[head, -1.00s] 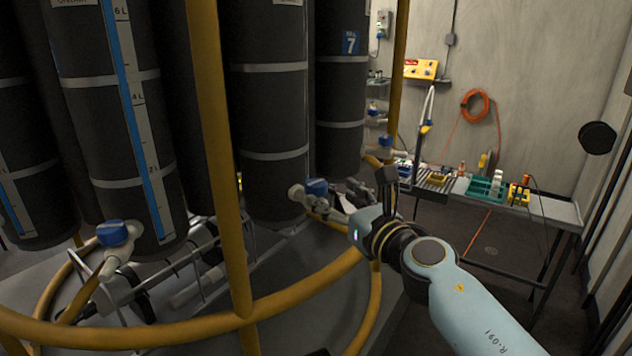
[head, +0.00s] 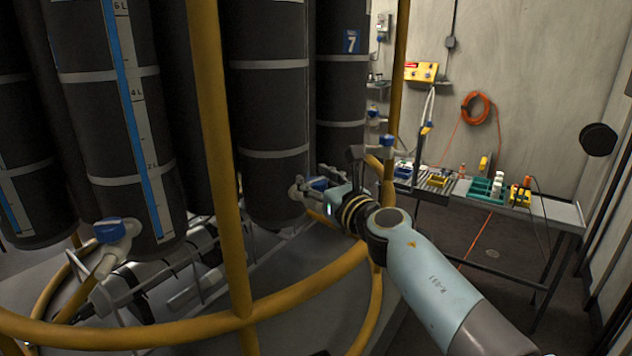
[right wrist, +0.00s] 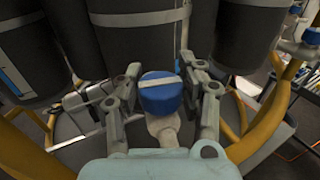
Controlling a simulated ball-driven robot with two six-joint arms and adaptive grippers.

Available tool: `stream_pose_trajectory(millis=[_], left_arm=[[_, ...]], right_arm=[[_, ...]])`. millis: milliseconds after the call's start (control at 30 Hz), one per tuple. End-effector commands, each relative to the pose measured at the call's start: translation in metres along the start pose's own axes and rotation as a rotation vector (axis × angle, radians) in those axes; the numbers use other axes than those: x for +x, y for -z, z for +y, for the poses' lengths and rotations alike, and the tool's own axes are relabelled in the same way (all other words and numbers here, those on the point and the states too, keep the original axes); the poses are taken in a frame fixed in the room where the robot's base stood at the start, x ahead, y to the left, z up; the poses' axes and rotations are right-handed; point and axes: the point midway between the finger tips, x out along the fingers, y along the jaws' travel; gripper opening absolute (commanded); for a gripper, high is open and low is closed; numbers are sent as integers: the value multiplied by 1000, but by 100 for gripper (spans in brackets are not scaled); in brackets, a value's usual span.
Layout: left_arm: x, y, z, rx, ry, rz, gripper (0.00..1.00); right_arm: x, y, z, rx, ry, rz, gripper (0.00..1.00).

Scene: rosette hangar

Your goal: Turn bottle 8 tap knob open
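The blue tap knob (right wrist: 160,94) with a pale stripe across its top shows in the right wrist view, on a grey tap body (right wrist: 163,132). In the head view the knob (head: 318,183) is partly covered, low on a dark bottle (head: 268,115); this bottle's number is not readable. My right gripper (right wrist: 161,76) has its fingers apart, one on each side of the knob, very close to it; I cannot tell whether they touch. In the head view my right gripper (head: 314,192) is at the tap. My left gripper is not in view.
A yellow upright rail (head: 215,150) and a yellow ring rail (head: 290,298) stand in front of the bottles. Another dark bottle with a blue tap knob (head: 109,231) stands left. Bottle 7 (head: 340,100) is behind right. A workbench (head: 550,210) stands farther right.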

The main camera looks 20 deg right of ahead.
Motion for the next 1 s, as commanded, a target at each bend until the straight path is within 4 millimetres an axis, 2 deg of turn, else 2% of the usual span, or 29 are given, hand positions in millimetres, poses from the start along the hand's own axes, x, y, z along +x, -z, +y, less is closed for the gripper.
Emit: stream_pose_trajectory(millis=[33, 200, 233, 1000], left_arm=[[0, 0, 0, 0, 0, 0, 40], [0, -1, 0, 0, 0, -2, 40], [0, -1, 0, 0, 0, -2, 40], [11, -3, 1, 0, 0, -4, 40]], right_arm=[[0, 0, 0, 0, 0, 0, 29], [0, 0, 0, 0, 0, 0, 7], [0, 0, 0, 0, 0, 0, 6], [-1, 4, 0, -1, -72, 5, 4]])
